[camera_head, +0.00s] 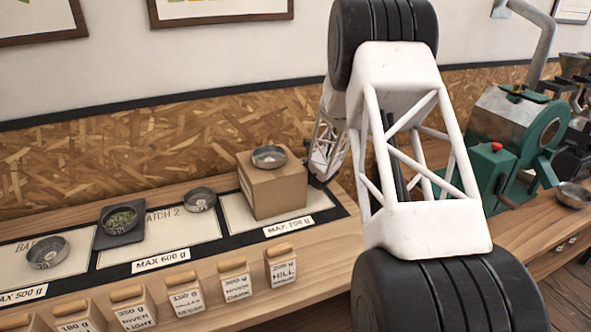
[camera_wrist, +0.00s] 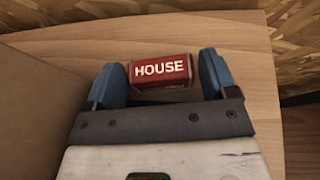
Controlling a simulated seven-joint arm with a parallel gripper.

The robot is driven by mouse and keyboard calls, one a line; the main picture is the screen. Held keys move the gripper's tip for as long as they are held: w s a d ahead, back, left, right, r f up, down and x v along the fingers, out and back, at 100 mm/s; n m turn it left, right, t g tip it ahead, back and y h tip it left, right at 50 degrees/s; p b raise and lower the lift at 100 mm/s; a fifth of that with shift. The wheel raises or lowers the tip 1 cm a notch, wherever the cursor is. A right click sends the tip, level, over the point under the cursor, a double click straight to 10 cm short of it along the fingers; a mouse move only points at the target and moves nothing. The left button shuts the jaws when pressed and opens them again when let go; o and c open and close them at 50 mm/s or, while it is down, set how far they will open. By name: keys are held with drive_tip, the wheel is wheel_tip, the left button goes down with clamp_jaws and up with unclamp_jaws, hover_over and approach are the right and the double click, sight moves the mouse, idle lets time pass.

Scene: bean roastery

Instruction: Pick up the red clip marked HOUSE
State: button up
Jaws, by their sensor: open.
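The red clip marked HOUSE (camera_wrist: 161,72) lies on the wooden counter in the wrist view, its white lettering upright and readable. My gripper (camera_wrist: 161,78) is open, with one blue finger on each side of the clip. Whether the fingers touch it I cannot tell. In the head view my gripper (camera_head: 322,165) is low behind the cardboard box, partly hidden by my own arm. The clip cannot be seen in the head view.
The cardboard box (camera_head: 272,187) with a metal dish (camera_head: 269,156) on top stands close left of my gripper. The chipboard wall (camera_head: 150,140) rises behind. Labelled bags (camera_head: 281,267) line the front. A green roaster (camera_head: 495,165) stands right.

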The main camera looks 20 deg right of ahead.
drive_tip(key=shift+c, duration=0.3)
drive_tip(key=c, duration=0.6)
drive_tip(key=shift+r, duration=0.2)
wheel_tip(320, 180, up, 18)
drive_tip(key=shift+f, duration=0.2)
idle(0.9)
